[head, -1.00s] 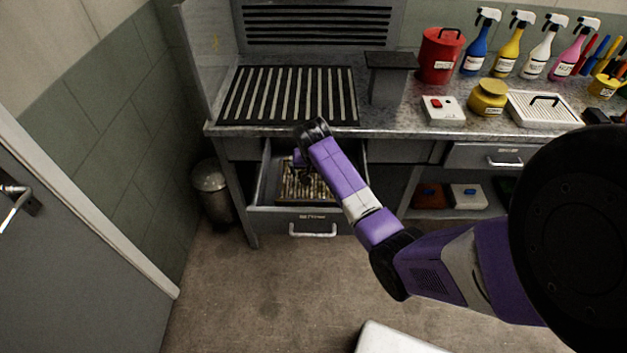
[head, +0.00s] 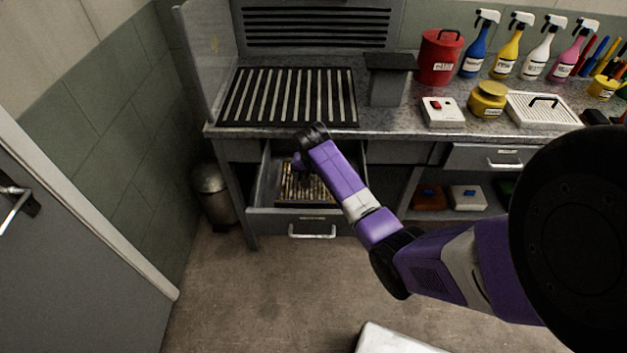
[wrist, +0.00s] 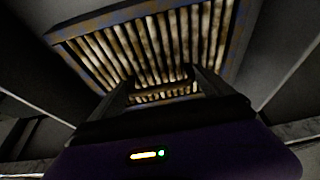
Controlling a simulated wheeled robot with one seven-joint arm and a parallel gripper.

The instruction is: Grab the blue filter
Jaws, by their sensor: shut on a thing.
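The filter (head: 312,187) lies in the open drawer (head: 262,185) under the bench. It is a dirty, pleated brown and cream panel. In the wrist view the filter (wrist: 140,45) shows a worn blue and rust-coloured frame. My gripper (wrist: 163,84) reaches down into the drawer and is shut on the filter, with its two dark fingers against the pleated face. The exact grip spot is dark and partly hidden. In the head view my wrist hides part of the drawer, and the fingertips are hard to make out.
A slatted grille (head: 290,97) lies on the bench above the drawer. A red canister (head: 441,58), a switch box (head: 442,111), a yellow jar (head: 488,98), a white vented panel (head: 543,110) and several spray bottles stand to the right. A bin (head: 212,190) stands left of the drawer.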

